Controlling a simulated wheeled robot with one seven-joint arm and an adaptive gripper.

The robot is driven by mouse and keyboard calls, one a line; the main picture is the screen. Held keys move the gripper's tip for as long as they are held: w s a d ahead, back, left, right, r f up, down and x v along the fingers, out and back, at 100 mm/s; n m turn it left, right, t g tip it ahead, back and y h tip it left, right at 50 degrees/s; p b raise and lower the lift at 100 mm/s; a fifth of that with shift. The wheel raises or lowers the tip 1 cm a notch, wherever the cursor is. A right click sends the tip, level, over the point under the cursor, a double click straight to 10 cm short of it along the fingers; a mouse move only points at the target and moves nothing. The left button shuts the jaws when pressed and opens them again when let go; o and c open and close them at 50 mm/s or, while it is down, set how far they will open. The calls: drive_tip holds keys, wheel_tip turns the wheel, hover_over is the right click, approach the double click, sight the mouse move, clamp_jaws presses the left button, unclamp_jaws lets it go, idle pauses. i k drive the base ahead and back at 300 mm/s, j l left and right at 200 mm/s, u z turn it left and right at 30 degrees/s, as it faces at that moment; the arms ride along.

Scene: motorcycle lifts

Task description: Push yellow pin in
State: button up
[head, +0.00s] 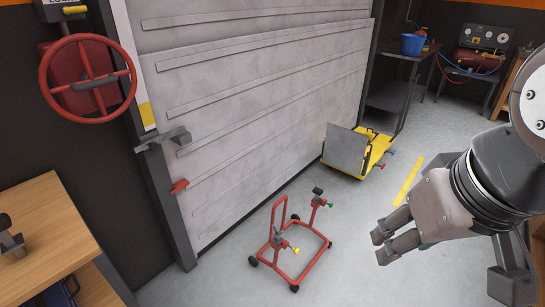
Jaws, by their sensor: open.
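A small yellow pin end (295,250) sticks out to the right from the near upright of a red wheeled stand (311,268) on the floor. How far it sits in its hole is too small to tell. Another small yellow piece (75,10) shows on the box at top left; I cannot tell if it is a pin. My gripper (445,272) is open and appears empty, at the lower right. It is to the right of the red stand and apart from it in the picture.
The stand's far upright carries a green-ended piece (331,205). A yellow lift base (374,160) with a grey plate lies behind. A large grey panel (250,105) borders the left, with a red handwheel (88,75) and wooden bench (52,235). Floor between stand and gripper is clear.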

sight(296, 251)
drive_tip(key=i, duration=0.35)
drive_tip(key=k, duration=1.35)
drive_tip(key=i+l+u, duration=0.4)
drive_tip(key=i, duration=0.3)
drive_tip(key=i+l+u, duration=0.45)
drive_tip(key=l, duration=0.35)
drive_tip(key=i, duration=0.1)
